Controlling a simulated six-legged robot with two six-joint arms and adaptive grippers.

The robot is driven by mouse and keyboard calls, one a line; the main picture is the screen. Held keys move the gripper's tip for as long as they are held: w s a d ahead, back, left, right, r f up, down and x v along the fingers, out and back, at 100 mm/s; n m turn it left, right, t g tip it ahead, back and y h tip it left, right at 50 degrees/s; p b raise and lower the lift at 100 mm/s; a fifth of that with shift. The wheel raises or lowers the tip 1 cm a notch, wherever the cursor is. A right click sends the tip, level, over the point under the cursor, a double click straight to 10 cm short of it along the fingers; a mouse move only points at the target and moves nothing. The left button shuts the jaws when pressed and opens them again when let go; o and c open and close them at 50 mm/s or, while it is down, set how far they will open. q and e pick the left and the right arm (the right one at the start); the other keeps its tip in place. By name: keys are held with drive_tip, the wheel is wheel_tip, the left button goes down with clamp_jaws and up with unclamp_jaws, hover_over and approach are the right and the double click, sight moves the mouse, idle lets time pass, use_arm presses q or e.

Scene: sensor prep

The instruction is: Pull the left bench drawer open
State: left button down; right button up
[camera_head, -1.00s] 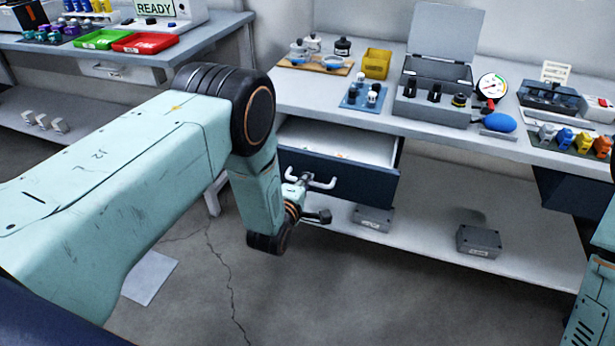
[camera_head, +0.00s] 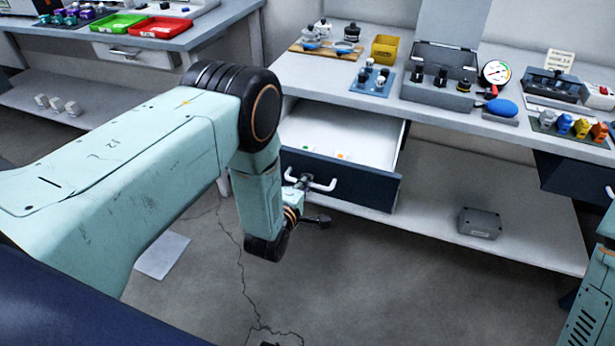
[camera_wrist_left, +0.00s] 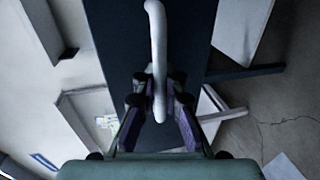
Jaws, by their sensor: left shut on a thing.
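The left bench drawer has a dark blue front (camera_head: 365,186) with a pale bar handle (camera_head: 325,186). It stands well open, its light interior showing, with small coloured-marked items near the front. My left gripper (camera_head: 303,183) is at the handle, partly hidden by my wrist. In the left wrist view, the handle (camera_wrist_left: 156,35) runs down between the two fingers of my left gripper (camera_wrist_left: 158,103), which are shut on it. The dark drawer front (camera_wrist_left: 190,25) lies behind them. My right arm shows at the right edge; its gripper is out of frame.
The benchtop (camera_head: 310,76) above holds a yellow bin (camera_head: 385,48), an open grey case (camera_head: 437,92), a gauge (camera_head: 496,72) and a blue bulb (camera_head: 502,107). A grey box (camera_head: 480,223) sits on the lower shelf. Bare floor lies before the drawer.

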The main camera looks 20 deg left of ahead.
use_arm(q)
drive_tip(key=shift+s+r, duration=0.2)
drive_tip(key=shift+s, duration=0.05)
idle(0.3)
drive_tip(key=c, duration=1.7)
unclamp_jaws()
drive_tip(key=shift+s, duration=0.1)
drive_tip(key=shift+f, duration=0.1)
drive_tip(key=v, duration=1.2)
